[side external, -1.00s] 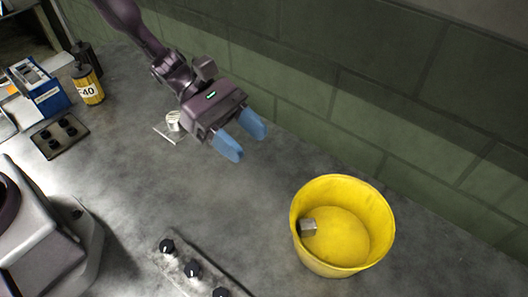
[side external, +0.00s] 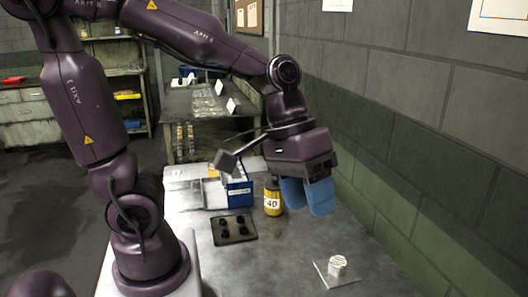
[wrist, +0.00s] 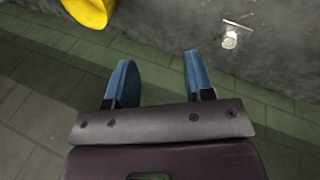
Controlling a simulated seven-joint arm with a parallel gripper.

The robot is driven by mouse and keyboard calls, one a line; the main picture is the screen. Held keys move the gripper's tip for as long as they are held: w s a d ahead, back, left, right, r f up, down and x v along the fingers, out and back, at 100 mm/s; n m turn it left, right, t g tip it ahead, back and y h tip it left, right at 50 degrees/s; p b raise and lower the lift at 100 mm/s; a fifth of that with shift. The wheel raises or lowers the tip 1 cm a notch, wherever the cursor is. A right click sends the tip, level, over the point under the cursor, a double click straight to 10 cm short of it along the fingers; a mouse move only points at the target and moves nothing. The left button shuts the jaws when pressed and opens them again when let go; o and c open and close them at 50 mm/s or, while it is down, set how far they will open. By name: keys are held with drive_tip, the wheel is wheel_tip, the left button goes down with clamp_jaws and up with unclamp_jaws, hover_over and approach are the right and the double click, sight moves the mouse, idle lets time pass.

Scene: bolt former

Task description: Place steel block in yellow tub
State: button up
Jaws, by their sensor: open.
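My gripper (side external: 306,198) is raised above the table near the wall, its blue fingers pointing down. In the wrist view my gripper (wrist: 157,62) has its fingers apart with nothing between them. Part of the yellow tub (wrist: 90,8) shows at the top left edge of the wrist view, apart from the fingers. The tub is outside the current side view. The steel block is not visible in either current view; a second ago the side view showed a grey block inside the tub, against its left wall.
A small whitish cylinder on a flat plate (side external: 337,266) stands on the table and also shows in the wrist view (wrist: 230,40). A yellow can (side external: 272,202), a blue box (side external: 238,193) and a dark knob panel (side external: 234,229) stand further back. The green-grey wall (side external: 420,190) runs along the right.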

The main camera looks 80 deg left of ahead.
drive_tip(key=s+a+r+m+t+y, duration=0.3)
drive_tip(key=s+a+r, duration=0.1)
drive_tip(key=a, duration=0.3)
drive_tip(key=shift+s+r+m+t+y, duration=0.15)
drive_tip(key=shift+s+m+t+y, duration=0.15)
drive_tip(key=shift+y, duration=0.1)
